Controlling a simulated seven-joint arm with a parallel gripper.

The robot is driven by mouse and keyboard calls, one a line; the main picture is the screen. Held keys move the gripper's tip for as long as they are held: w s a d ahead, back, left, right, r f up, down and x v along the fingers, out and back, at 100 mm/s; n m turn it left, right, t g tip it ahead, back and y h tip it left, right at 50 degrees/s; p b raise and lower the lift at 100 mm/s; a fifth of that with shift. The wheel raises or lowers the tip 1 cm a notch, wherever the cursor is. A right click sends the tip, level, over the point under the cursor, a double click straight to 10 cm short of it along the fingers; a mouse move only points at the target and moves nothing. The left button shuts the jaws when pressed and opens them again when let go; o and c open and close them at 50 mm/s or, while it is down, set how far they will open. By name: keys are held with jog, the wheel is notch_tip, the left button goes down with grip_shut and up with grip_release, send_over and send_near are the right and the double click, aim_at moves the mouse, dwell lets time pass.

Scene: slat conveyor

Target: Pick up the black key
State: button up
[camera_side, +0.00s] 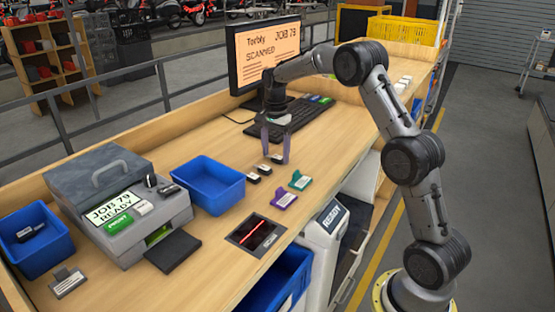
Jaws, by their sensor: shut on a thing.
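My gripper (276,157) is low over the wooden counter, its two purplish fingers pointing down. It is shut on a small black key (276,159) with a pale label, which shows between the fingertips. I cannot tell whether this key still touches the counter. Two similar small black items with pale labels, one nearer the gripper (265,169) and one further left (252,178), lie just in front of the fingers.
A green tag (301,181) and a purple tag (284,201) lie to the front right. A blue bin (207,185) stands to the left, beside a grey machine (125,210). A scanner window (256,235) is set in the front counter. A keyboard (290,122) and monitor (265,55) are behind.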

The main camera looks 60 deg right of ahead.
aim_at(275, 155)
jog(key=shift+r, duration=0.55)
notch_tip(275, 155, up, 2)
jog(key=shift+r, duration=0.2)
jog(key=s+a+r, duration=0.5)
jog(key=s+r, duration=0.4)
jog(key=s, duration=0.4)
jog(key=shift+a+r, duration=0.15)
jog(key=shift+r, duration=0.1)
